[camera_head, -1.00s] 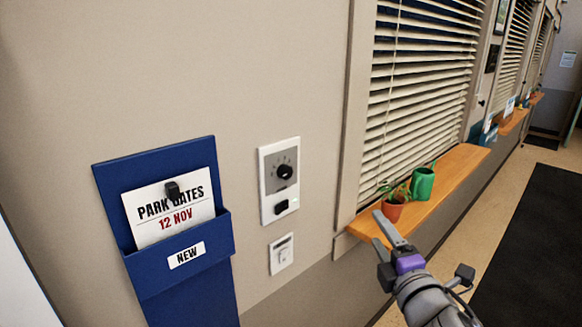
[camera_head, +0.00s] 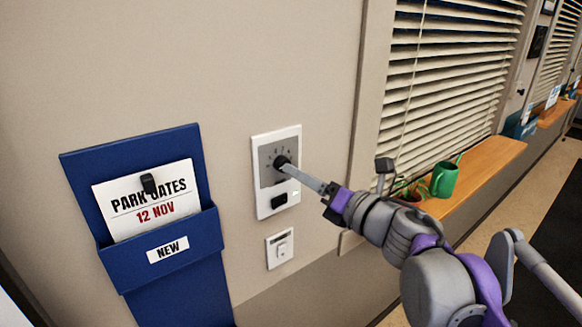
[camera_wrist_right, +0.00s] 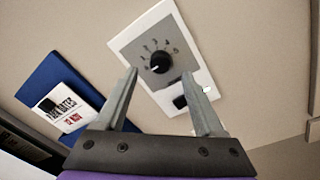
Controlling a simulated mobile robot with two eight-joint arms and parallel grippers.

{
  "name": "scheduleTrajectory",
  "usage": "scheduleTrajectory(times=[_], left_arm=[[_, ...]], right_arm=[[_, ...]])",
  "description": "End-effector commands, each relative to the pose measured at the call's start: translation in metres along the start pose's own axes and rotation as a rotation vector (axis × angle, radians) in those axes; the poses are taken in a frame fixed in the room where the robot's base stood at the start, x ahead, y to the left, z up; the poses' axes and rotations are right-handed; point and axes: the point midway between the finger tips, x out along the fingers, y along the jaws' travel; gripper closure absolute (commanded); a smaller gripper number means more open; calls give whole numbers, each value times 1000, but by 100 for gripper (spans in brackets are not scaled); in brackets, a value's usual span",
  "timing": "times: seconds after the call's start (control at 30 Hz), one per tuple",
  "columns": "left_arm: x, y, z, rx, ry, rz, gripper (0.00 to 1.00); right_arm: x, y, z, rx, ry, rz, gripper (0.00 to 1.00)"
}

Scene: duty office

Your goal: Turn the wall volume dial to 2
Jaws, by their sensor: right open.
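The volume dial (camera_head: 281,163) is a round black knob on a grey square of a white wall panel (camera_head: 263,204), with small marks around it. It also shows in the right wrist view (camera_wrist_right: 160,62), where a pale pointer mark sits on its lower left side; the numbers are too small to read surely. My right gripper (camera_head: 291,168) reaches the panel from the right, its fingertips close to the dial. In the right wrist view its open fingers (camera_wrist_right: 158,82) stand on either side below the dial, with a gap between them. Contact cannot be told. My left gripper is not in view.
A black button (camera_head: 279,200) sits below the dial, and a separate white switch (camera_head: 280,248) below the panel. A blue wall holder (camera_head: 189,287) with a card hangs at left. At right, a wooden sill (camera_head: 480,170) carries a green watering can (camera_head: 444,179) and a potted plant.

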Motion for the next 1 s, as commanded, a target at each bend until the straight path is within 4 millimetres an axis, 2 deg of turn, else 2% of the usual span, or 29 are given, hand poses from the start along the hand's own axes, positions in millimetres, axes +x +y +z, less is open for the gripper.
scheduleTrajectory(times=[0.1,0.23,0.4,0.63,0.67,1.0], left_arm=[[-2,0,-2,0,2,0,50],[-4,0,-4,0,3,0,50],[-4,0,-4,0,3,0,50],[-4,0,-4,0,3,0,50],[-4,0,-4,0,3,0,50],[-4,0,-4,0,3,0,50]], right_arm=[[22,1,0,1,1,3,30],[36,1,0,2,0,1,30],[44,0,0,2,-2,-1,30],[44,0,0,2,-2,-2,30],[44,0,0,2,-2,-1,33],[44,0,0,2,-1,-1,94]])
